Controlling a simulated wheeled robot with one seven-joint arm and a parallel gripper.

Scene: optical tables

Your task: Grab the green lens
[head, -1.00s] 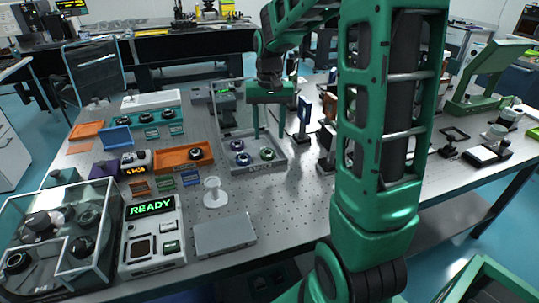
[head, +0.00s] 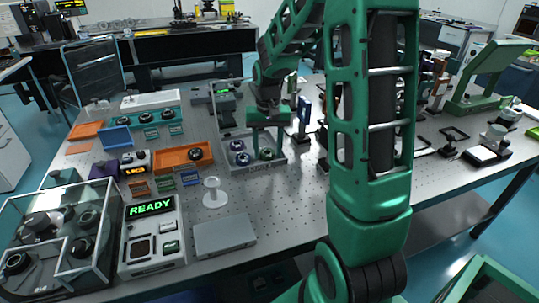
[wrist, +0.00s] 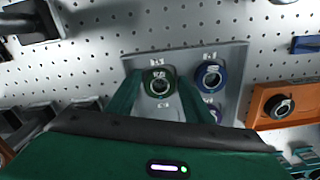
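The green lens (head: 267,154) is a dark ring with a green rim. It stands at the front right of a shallow grey tray (head: 262,170), beside two purple-blue lenses (head: 238,145). My gripper (head: 267,139) is just above the green lens, pointing down. In the wrist view the green lens (wrist: 159,82) lies between the spread fingers of my gripper (wrist: 159,84), with a gap on each side. Nothing is held. One purple-blue lens (wrist: 211,76) is clear to the right; the other is partly hidden by the right finger.
An orange tray (head: 176,159) with a dark lens is left of the grey tray. A thin upright post stands at the grey tray's back. Framed optics on stands (head: 303,118) are close on the right. The perforated tabletop (head: 290,195) in front is mostly clear.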

